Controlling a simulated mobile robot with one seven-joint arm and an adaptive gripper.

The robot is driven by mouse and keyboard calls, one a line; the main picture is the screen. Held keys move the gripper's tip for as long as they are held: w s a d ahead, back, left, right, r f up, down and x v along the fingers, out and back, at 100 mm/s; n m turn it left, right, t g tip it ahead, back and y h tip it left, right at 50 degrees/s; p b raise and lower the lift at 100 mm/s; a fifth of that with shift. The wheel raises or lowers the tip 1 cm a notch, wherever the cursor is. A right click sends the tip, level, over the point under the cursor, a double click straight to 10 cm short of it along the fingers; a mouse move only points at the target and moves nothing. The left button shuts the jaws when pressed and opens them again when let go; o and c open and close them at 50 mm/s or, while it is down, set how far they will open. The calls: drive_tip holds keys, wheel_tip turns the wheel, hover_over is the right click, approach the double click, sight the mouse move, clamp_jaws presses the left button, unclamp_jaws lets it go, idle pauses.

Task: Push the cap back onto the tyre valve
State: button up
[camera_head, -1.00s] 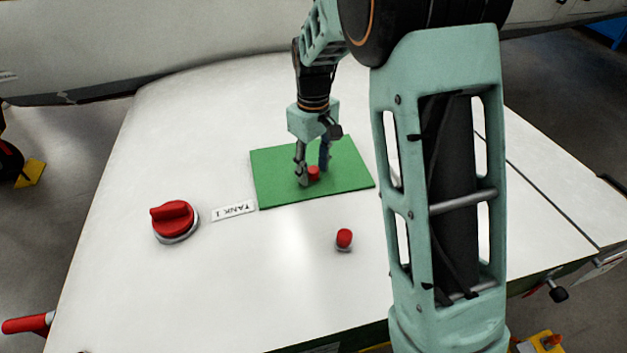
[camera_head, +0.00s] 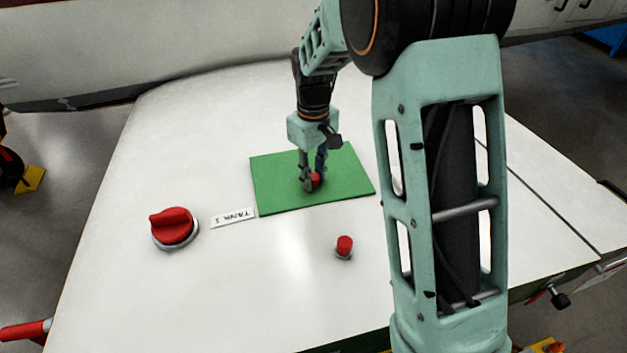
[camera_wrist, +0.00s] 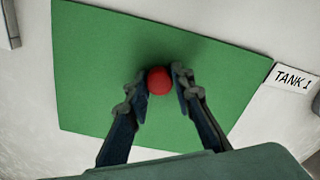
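A small round red cap (camera_head: 315,180) is on the green mat (camera_head: 275,190), near the mat's middle. My gripper (camera_head: 313,183) points down at the mat with one finger on each side of the cap. In the wrist view the red cap (camera_wrist: 159,81) sits between the two fingertips, which have closed in against its sides. It looks to be still at mat level. I cannot make out a tyre valve in either view.
A large red rotary knob (camera_head: 172,226) stands left of the mat by a "TANK 1" label (camera_head: 233,217). A small red-topped fitting with a metal base (camera_head: 344,247) stands in front of the mat. The white panel between them is clear.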

sight(314, 176)
clamp_jaws()
drive_tip(key=shift+r+p, duration=2.85)
drive_tip(key=shift+r, duration=1.2)
drive_tip(key=shift+f, duration=0.1)
drive_tip(key=s+d+f+m, duration=0.1)
drive_tip(key=d+f+m, duration=0.1)
drive_tip(key=d, duration=0.1)
drive_tip(key=s+d+f+m, duration=0.2)
drive_tip(key=d+m, duration=0.1)
drive_tip(key=s+d+f+m, duration=0.1)
drive_tip(key=s+d+m, duration=0.1)
drive_tip(key=d, duration=0.2)
drive_tip(key=shift+s+f+m, duration=0.25)
drive_tip(key=shift+f+m, duration=0.15)
drive_tip(key=shift+s+d+f, duration=0.1)
drive_tip(key=shift+s+d, duration=0.1)
